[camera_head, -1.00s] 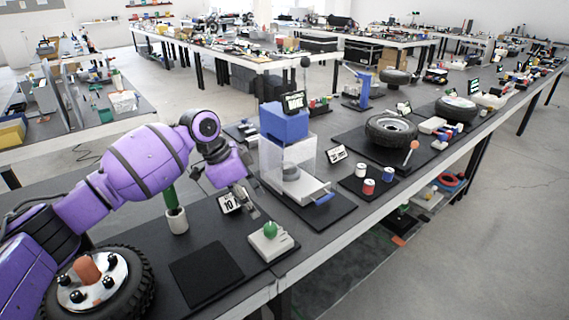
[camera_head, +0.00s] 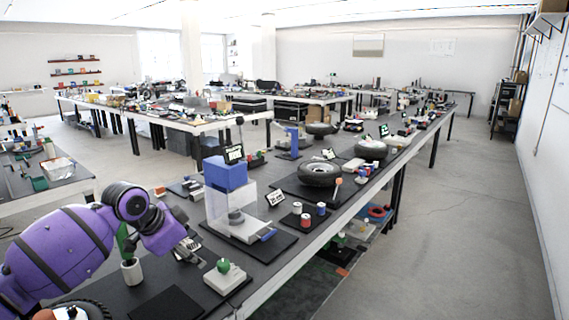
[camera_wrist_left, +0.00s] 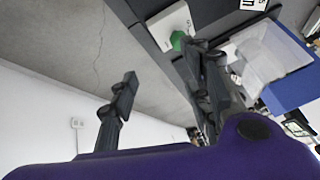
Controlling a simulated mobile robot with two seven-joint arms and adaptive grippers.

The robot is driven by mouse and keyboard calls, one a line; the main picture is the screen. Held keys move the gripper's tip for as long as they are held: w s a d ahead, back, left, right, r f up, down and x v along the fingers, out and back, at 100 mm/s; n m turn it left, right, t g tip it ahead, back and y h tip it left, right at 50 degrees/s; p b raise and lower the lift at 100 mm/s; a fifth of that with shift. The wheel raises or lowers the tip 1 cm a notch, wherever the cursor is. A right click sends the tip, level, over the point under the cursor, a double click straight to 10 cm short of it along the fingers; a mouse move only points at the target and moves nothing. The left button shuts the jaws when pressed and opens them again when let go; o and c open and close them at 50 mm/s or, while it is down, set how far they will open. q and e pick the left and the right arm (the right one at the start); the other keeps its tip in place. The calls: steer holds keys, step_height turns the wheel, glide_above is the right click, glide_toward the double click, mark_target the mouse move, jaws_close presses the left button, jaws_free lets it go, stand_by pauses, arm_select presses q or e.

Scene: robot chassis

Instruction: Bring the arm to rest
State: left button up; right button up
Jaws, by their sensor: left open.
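My left arm comes in from the left in the head view, over the near end of the long black-topped bench (camera_head: 262,262). My left gripper (camera_head: 190,248) hangs above the bench, just left of a green ball on a white block (camera_head: 224,275). In the left wrist view its two dark fingers (camera_wrist_left: 165,90) stand wide apart with nothing between them. The white block (camera_wrist_left: 170,24) and its green ball (camera_wrist_left: 178,40) show beyond the right finger there. The fingertips are small and partly hidden in the head view. My right gripper is in neither view.
A white holder (camera_head: 132,271) with a green-handled item stands close beside my arm. A blue-topped clear-sided device (camera_head: 226,173) stands just beyond the gripper. Small spools (camera_head: 306,220) and a tire (camera_head: 321,174) lie farther along. The floor (camera_head: 450,230) right of the bench is clear.

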arm_select(q)
steer(key=w+d+f+t, duration=0.2)
steer(key=w+d+f, duration=0.1)
steer(key=f, duration=0.1)
steer(key=s+d+f+n+t+p, duration=0.25)
steer(key=s+d+f, duration=0.25)
steer(key=s+f, duration=0.65)
steer(key=s+a+f+n+y, duration=0.1)
steer(key=s+f, duration=0.4)
steer(key=s, duration=0.8)
steer(key=s+a+f+n+g+y+p, duration=0.1)
steer(key=s+f+n, duration=0.3)
steer(key=s, duration=0.9)
steer(key=s+a+f+n+y+p, duration=0.1)
steer(key=s+f, duration=0.5)
steer(key=s, duration=0.7)
steer(key=shift+s+a+n, duration=0.35)
steer(key=shift+a+n, duration=0.15)
steer(key=shift+n, duration=0.45)
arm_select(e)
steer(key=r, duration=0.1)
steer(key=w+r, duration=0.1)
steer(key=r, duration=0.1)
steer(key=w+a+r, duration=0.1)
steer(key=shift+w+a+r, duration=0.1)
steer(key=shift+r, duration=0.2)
